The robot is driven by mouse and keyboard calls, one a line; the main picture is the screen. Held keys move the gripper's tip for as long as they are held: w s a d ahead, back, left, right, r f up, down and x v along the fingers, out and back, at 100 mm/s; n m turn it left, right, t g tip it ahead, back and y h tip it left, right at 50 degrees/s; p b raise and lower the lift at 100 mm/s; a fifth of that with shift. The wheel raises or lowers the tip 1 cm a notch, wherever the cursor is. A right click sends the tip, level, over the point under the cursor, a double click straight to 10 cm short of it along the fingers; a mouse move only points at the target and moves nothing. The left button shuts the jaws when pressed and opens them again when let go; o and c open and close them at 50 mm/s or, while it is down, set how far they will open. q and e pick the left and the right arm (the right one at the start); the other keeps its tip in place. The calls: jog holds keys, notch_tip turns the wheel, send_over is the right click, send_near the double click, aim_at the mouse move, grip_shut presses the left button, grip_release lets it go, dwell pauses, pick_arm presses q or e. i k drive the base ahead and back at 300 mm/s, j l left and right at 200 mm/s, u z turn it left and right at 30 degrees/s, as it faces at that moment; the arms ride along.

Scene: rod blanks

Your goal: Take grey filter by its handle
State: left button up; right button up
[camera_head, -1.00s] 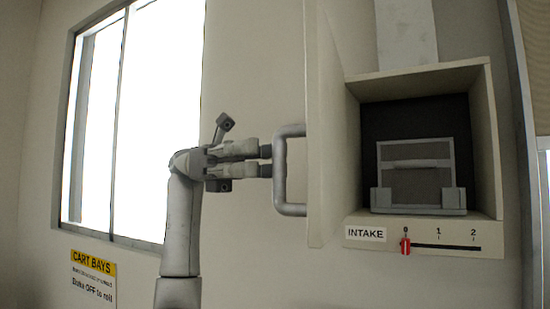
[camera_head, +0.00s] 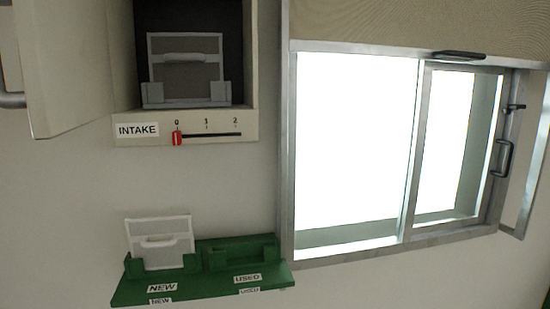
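The grey filter (camera_head: 185,70) stands upright inside the open intake box (camera_head: 250,75), seated in a light grey holder (camera_head: 155,98). Its horizontal handle (camera_head: 185,57) runs across the upper part of its face. A white-framed filter (camera_head: 160,242) with a similar handle stands in the NEW slot of a green rack (camera_head: 205,290) below. The USED slot (camera_head: 240,256) beside it looks empty. Neither of my grippers shows in the current view.
A red slider (camera_head: 177,138) sits at 0 under the box. A bright window (camera_head: 350,150) with a partly lowered blind (camera_head: 400,25) is on the right.

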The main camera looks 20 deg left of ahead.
aim_at(187, 64)
jog(key=k, duration=1)
